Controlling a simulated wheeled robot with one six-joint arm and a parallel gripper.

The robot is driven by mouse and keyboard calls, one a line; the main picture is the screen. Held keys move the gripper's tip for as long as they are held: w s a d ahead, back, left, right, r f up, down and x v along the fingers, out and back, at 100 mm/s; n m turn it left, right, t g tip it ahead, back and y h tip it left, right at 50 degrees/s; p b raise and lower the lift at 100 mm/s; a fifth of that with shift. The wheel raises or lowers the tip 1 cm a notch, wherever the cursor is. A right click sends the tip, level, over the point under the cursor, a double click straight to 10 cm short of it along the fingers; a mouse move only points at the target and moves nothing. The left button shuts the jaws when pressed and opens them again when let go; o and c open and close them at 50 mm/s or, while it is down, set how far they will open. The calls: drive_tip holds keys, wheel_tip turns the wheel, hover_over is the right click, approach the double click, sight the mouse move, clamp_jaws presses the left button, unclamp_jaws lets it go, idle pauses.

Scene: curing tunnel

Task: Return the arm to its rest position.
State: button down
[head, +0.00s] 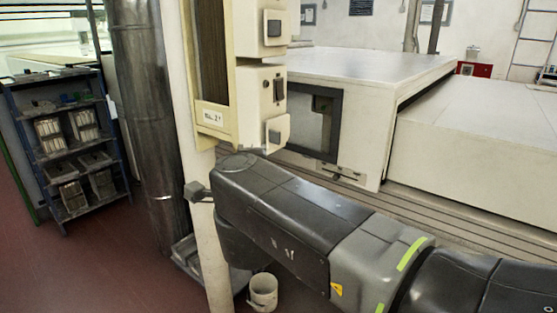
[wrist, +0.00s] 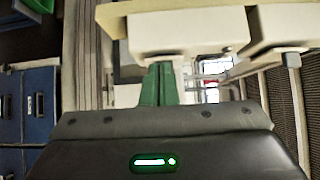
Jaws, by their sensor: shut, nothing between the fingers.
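My arm, dark grey with yellow-green bands, reaches from the lower right of the head view toward a cream post and control housing at the centre. In the wrist view the dark front of my gripper, with a lit green indicator, fills the bottom. Two green fingers (wrist: 158,85) stand side by side beyond it, shut with nothing visible between them. In the head view the fingers cannot be made out clearly.
The cream control housing (head: 262,105) stands close beyond my arm. A white tunnel machine (head: 360,68) fills the right and back. A blue shelf rack (head: 70,145) and a metal column (head: 148,110) stand at left. A white bucket (head: 263,291) sits below my arm. Red floor at lower left is clear.

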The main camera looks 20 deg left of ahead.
idle(0.5)
drive_tip(key=w+d, duration=0.4)
drive_tip(key=w, duration=0.3)
drive_tip(key=shift+w+d, duration=0.35)
drive_tip(key=shift+d, duration=0.05)
idle(0.7)
